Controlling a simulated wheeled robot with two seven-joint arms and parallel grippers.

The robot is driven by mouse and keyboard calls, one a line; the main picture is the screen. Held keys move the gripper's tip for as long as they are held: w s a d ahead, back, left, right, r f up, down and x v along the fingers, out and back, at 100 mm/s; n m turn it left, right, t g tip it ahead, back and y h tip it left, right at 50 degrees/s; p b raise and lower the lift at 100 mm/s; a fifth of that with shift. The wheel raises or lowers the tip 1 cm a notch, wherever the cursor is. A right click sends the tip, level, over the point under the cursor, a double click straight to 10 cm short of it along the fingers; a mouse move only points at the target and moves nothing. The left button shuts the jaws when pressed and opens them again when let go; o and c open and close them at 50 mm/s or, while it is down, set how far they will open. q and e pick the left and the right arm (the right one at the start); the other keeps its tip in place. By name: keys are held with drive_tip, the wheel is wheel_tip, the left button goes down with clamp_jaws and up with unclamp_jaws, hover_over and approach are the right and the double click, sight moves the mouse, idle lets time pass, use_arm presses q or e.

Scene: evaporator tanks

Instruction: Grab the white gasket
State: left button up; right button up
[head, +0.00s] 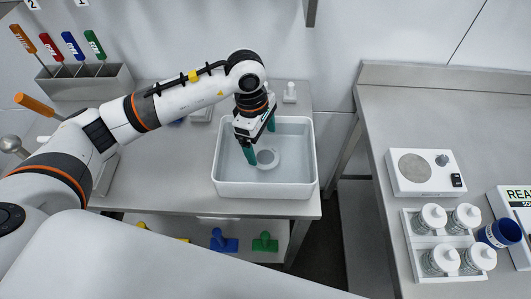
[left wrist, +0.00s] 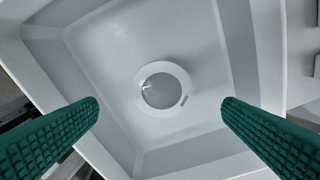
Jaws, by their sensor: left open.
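The white gasket (head: 275,157) is a flat ring lying on the floor of a white tub (head: 265,190). In the left wrist view the gasket (left wrist: 179,76) lies near the middle of the picture, with a grey round centre and a small dark mark on its rim. My left gripper (head: 261,140) points down into the tub with its green fingers spread wide. In the left wrist view the fingers (left wrist: 160,112) stand apart on either side, empty, with the gasket beyond them and not touched. My right gripper is not seen.
The tub's raised walls surround the gasket. A rack of coloured-handled tools (head: 85,82) stands at the back left. A scale (head: 427,172) and a holder with several white-lidded jars (head: 440,270) stand on the right bench. A gap separates the two benches.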

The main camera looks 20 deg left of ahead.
sight(265, 156)
use_arm(q)
drive_tip(key=f, duration=0.1)
drive_tip(key=f+p, duration=0.1)
drive_tip(key=f, duration=0.1)
drive_tip(key=shift+d+f+p, duration=0.2)
drive_tip(key=shift+f+p, duration=0.1)
drive_tip(key=shift+d+f, duration=0.1)
drive_tip(key=shift+f, duration=0.4)
drive_tip(key=shift+w, duration=0.1)
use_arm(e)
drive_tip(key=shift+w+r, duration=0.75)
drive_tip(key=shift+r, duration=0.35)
use_arm(q)
drive_tip(key=shift+c, duration=1)
drive_tip(key=c, duration=0.8)
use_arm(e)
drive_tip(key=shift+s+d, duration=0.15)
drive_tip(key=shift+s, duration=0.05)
